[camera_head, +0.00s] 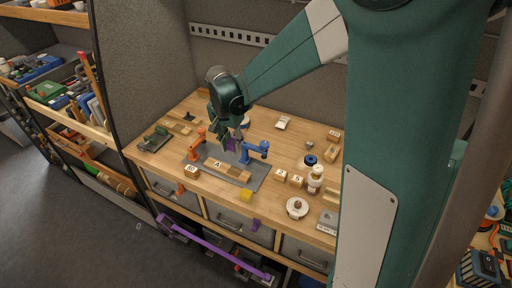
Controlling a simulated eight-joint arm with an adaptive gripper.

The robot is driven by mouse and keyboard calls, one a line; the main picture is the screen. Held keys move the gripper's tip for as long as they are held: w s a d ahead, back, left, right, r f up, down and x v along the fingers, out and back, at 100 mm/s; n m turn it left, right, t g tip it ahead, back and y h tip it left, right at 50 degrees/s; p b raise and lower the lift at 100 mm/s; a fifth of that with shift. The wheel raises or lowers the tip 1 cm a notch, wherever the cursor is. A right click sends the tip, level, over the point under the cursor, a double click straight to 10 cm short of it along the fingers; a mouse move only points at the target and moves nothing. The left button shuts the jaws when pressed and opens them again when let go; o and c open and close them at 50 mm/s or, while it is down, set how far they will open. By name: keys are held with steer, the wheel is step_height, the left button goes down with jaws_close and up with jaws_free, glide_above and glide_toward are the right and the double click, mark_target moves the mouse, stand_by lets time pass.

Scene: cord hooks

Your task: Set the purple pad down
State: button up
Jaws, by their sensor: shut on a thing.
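My gripper (229,138) hangs over the grey mat (257,181) on the wooden bench, at the end of my green arm. It is shut on a small purple piece (231,145), which I take to be the purple pad. My gripper partly hides it, and I cannot tell whether the pad touches anything below. An orange hook-like stand (196,146) is to its left and a blue one (257,151) to its right. A wooden strip marked A (228,169) lies in front on the mat.
Wooden blocks, bottles and a white round dish (297,207) stand to the right. A dark green tool (155,138) lies at left.

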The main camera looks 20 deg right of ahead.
steer(key=w+d+p, duration=0.2)
steer(key=w+d, duration=1.3)
steer(key=shift+s+a+f+b, duration=0.1)
steer(key=shift+s+f+b, duration=0.1)
steer(key=shift+f, duration=1.2)
steer(key=shift+s+a+f+b, duration=0.1)
steer(key=shift+s+f, duration=0.05)
steer(key=shift+f, duration=1.25)
steer(key=shift+f, duration=3.1)
steer(key=shift+f, duration=0.1)
steer(key=shift+f+p, duration=0.35)
steer(key=shift+f, duration=1.45)
steer(key=shift+f, duration=0.15)
